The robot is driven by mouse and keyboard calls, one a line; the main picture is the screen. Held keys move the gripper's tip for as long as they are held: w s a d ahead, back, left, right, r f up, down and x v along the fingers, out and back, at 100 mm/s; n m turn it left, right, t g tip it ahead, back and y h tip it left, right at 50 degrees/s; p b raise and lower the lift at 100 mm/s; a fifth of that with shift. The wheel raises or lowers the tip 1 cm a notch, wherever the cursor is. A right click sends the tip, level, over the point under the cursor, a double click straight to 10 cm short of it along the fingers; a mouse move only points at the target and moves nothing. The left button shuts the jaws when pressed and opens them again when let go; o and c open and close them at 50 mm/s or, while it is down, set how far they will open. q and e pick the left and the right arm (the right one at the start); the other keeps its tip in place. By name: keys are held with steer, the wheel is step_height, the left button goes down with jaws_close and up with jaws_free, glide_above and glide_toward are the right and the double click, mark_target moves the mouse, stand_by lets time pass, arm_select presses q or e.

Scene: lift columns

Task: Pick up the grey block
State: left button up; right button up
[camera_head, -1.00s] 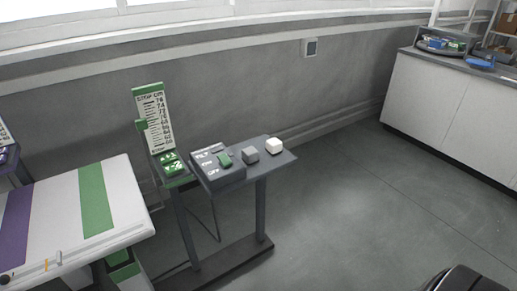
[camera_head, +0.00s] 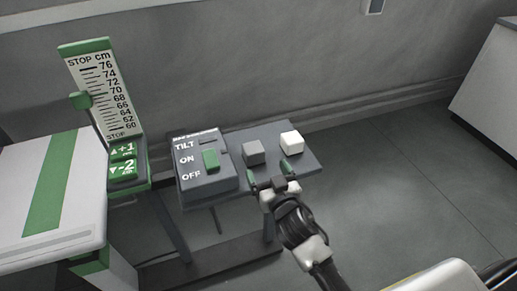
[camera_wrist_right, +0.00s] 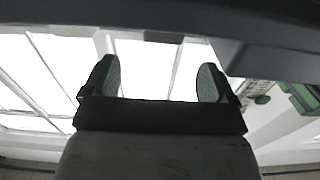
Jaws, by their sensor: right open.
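The grey block (camera_head: 254,152) sits on the small dark stand top (camera_head: 312,163), between the tilt switch box and a white block (camera_head: 292,140). My right gripper (camera_head: 269,172) is open and empty just in front of the two blocks, with its green-tipped fingers apart. In the head view its left finger is near the grey block's lower edge and its right finger is near the white block; I cannot tell if they touch. The right wrist view shows the open fingers (camera_wrist_right: 155,82) with bright windows beyond and no block between them. My left gripper is not in view.
The box (camera_head: 205,182) with a green TILT switch stands left of the grey block. A height scale (camera_head: 104,92) with +1 and -2 green buttons (camera_head: 122,160) stands further left. A white table (camera_head: 80,200) with a green stripe is at the left edge. Floor is clear at right.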

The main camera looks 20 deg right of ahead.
mark_target(257, 155)
steer(key=w, duration=0.8)
steer(key=shift+a+f, duration=0.25)
steer(key=shift+a, duration=0.1)
jaws_close()
steer(key=shift+w+r, duration=0.1)
steer(key=shift+r, duration=0.1)
